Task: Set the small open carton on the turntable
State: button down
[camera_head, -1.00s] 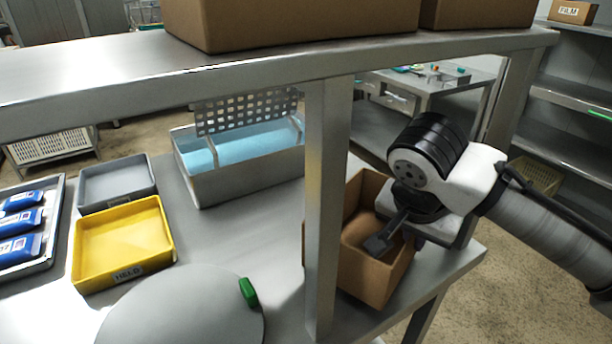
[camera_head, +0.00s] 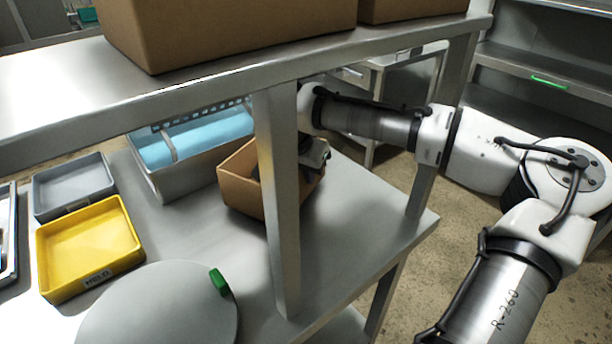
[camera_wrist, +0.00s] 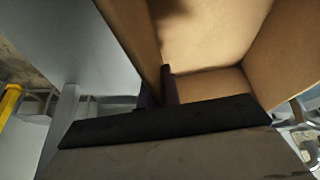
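The small open carton (camera_head: 239,190) is brown and open at the top. In the head view it is partly hidden by the shelf post, beside the metal water tank. My gripper (camera_wrist: 159,90) is at the carton: in the wrist view its two dark fingers sit close together on either side of one carton wall (camera_wrist: 132,28). In the head view the fingers are hidden by the post and the carton. I cannot tell whether the carton is clear of the bench. The turntable (camera_head: 155,312) is a grey round disc at the front, with a green block (camera_head: 219,282) on its edge.
A yellow tray (camera_head: 90,245), a grey tray (camera_head: 73,185) and the tank (camera_head: 190,170) of blue water are on the left. Large boxes (camera_head: 230,30) stand on the upper shelf.

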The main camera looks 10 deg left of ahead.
jog(key=shift+f, duration=0.9)
jog(key=shift+f, duration=0.15)
jog(key=c, duration=1.6)
grip_release()
